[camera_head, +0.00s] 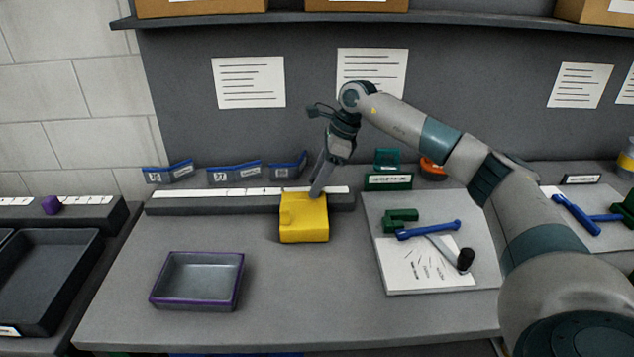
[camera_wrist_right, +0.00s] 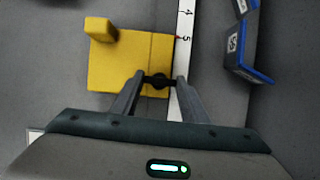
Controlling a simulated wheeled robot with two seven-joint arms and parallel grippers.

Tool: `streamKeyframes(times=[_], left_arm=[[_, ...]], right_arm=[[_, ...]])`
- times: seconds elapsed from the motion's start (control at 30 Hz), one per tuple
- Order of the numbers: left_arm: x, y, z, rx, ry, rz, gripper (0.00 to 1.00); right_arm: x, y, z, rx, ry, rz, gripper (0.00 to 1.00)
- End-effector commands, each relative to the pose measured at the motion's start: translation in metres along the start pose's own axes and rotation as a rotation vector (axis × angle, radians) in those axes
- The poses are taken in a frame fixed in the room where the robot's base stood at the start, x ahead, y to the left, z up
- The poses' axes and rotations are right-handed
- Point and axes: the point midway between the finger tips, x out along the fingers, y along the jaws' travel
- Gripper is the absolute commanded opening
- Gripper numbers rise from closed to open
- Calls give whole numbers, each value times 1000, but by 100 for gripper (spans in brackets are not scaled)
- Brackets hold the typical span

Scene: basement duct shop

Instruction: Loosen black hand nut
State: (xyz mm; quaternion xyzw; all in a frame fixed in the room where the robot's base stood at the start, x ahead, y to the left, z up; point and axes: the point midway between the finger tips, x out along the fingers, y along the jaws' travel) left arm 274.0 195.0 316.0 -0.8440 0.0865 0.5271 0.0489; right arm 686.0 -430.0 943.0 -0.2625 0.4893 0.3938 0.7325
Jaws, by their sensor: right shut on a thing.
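The black hand nut (camera_wrist_right: 158,81) shows in the right wrist view at the edge of a yellow block (camera_wrist_right: 125,55), between my fingertips. My right gripper (camera_wrist_right: 157,83) is shut on the nut, one finger on each side of it. In the head view the yellow block (camera_head: 304,219) sits on the bench against the grey ruled strip, and my right gripper (camera_head: 316,192) reaches down to its back edge. The nut is hidden by the fingers there. My left gripper is not in view.
A purple-rimmed tray (camera_head: 197,281) stands at the front left of the bench. On the right, a board (camera_head: 385,279) holds a green piece (camera_head: 401,216), a blue-handled tool (camera_head: 428,230) and a black-knobbed lever (camera_head: 465,260). Blue label holders (camera_head: 234,171) stand behind the grey strip (camera_head: 215,203).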

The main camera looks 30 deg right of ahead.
Motion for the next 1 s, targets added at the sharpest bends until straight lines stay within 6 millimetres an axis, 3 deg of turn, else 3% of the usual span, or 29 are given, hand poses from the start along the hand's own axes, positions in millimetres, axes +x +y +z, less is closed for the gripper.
streamKeyframes(times=[0.57, 0.6, 0.67, 1.0], left_arm=[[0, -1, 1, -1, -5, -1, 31], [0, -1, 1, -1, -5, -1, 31], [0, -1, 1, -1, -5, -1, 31], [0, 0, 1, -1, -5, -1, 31]], right_arm=[[-1, -1, 0, -48, 0, 17, 18], [-1, -1, 0, -48, 0, 17, 45], [-1, -1, 0, -48, 0, 17, 59], [-1, -1, 0, -47, 0, 18, 59]])
